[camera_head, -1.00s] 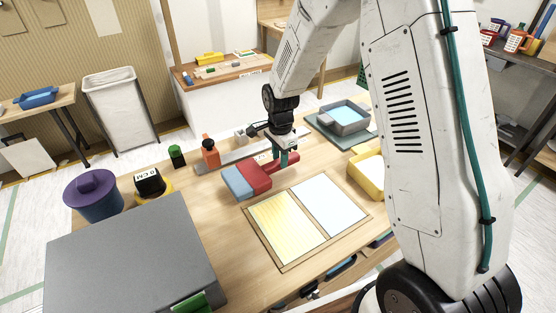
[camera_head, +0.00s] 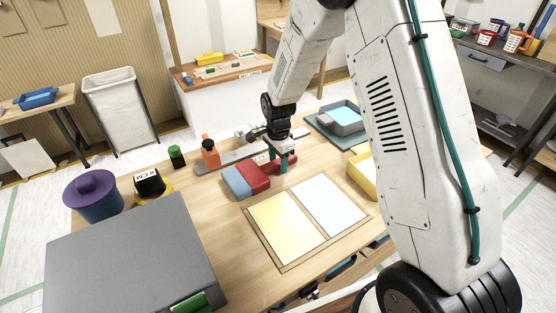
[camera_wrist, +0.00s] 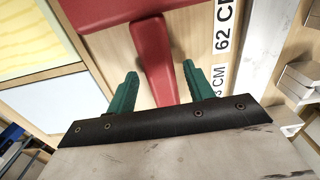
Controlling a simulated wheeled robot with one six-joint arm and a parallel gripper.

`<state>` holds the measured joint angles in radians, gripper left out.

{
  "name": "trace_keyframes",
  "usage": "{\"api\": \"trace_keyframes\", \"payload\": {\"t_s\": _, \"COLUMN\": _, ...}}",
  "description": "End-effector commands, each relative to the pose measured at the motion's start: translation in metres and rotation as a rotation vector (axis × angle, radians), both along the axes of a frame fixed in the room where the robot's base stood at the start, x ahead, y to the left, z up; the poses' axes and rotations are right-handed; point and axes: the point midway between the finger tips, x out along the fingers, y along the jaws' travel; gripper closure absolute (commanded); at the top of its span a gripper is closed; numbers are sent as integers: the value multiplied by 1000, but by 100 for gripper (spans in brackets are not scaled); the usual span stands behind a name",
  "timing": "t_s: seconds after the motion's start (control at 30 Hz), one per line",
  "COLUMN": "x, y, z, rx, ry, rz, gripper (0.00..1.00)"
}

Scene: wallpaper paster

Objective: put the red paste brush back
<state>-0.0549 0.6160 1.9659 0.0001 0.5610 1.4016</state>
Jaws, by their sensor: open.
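The red paste brush (camera_head: 256,174) lies on the wooden table, next to a grey-blue block (camera_head: 238,183) that touches or joins its left side. My gripper (camera_head: 279,164) is low over the table at the brush's handle end. In the wrist view, the tapering red handle (camera_wrist: 157,60) runs between the two green fingers of my gripper (camera_wrist: 160,73). The fingers stand apart, with a gap on both sides of the handle. The wide red head (camera_wrist: 105,12) is at the top edge, partly cut off.
A long ruler strip marked in CM (camera_wrist: 222,40) lies beside the brush. A framed yellow and white panel (camera_head: 285,230) lies in front. A grey tray (camera_head: 345,118) and a yellow tray (camera_head: 361,182) are to the right.

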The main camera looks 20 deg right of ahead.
Motion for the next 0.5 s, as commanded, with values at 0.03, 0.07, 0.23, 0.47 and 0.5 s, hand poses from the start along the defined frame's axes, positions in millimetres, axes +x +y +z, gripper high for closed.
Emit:
{"api": "trace_keyframes", "payload": {"t_s": 0.03, "x": 0, "y": 0, "z": -1, "rx": 0, "ry": 0, "rz": 0, "gripper": 48}}
{"api": "trace_keyframes", "payload": {"t_s": 0.07, "x": 0, "y": 0, "z": -3, "rx": 0, "ry": 0, "rz": 0, "gripper": 48}}
{"api": "trace_keyframes", "payload": {"t_s": 0.23, "x": 1, "y": 0, "z": 18, "rx": 0, "ry": -5, "rz": 0, "gripper": 48}}
{"api": "trace_keyframes", "payload": {"t_s": 0.47, "x": 3, "y": 7, "z": 58, "rx": 0, "ry": -5, "rz": 0, "gripper": 48}}
{"api": "trace_keyframes", "payload": {"t_s": 0.5, "x": 3, "y": 7, "z": 63, "rx": 0, "ry": -4, "rz": 0, "gripper": 48}}
